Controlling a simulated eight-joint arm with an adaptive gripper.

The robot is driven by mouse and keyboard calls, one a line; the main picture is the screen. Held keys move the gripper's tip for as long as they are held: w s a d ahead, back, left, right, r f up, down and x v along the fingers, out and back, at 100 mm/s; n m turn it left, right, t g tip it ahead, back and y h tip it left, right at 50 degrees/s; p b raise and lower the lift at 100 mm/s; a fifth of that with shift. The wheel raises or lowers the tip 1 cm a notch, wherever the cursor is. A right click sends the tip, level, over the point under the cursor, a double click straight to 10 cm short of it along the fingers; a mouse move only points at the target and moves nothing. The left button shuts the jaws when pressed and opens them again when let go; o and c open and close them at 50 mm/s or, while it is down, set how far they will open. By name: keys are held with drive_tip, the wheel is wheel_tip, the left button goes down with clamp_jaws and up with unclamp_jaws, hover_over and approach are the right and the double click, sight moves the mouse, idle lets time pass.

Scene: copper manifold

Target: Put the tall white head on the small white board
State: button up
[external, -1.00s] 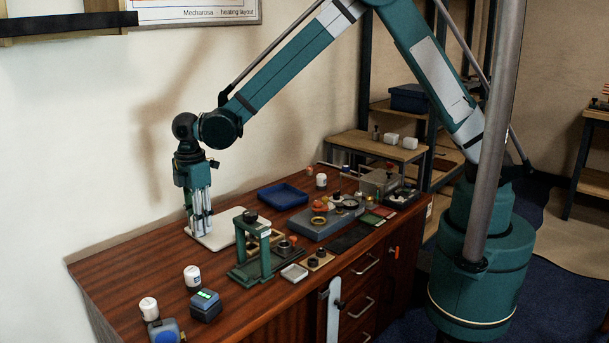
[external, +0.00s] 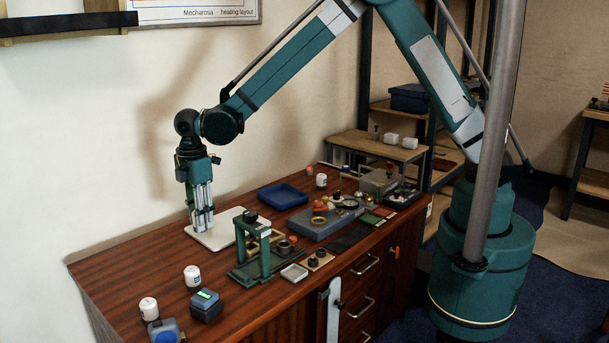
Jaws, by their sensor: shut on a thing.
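The small white board (external: 222,239) lies flat on the wooden bench, at the left in the external view. My gripper (external: 203,229) points straight down over the board. Its fingers are shut on a narrow pale thing, which I take to be the tall white head; the fingers mostly hide it. Its lower end is at or just above the board; I cannot tell whether it touches.
A green frame (external: 265,250) stands just right of the board. White-capped jars (external: 192,275) and a dark blue box (external: 206,305) are at the front left. A blue tray (external: 282,196) and a grey block (external: 325,222) with small parts are to the right.

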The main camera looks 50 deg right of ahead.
drive_tip(key=r+m, duration=0.1)
hover_over(228, 225)
drive_tip(key=shift+a+r, duration=0.1)
drive_tip(key=shift+r, duration=0.1)
drive_tip(key=shift+f, duration=0.1)
drive_tip(key=shift+f+b, duration=0.95)
drive_tip(key=shift+f, duration=2.1)
drive_tip(key=shift+f, duration=0.1)
drive_tip(key=shift+f+b, duration=0.45)
drive_tip(key=shift+f, duration=1.35)
drive_tip(key=shift+f, duration=0.1)
drive_tip(key=o, duration=0.9)
wheel_tip(228, 225, up, 12)
drive_tip(key=shift+r+p, duration=0.15)
drive_tip(key=shift+p, duration=1.05)
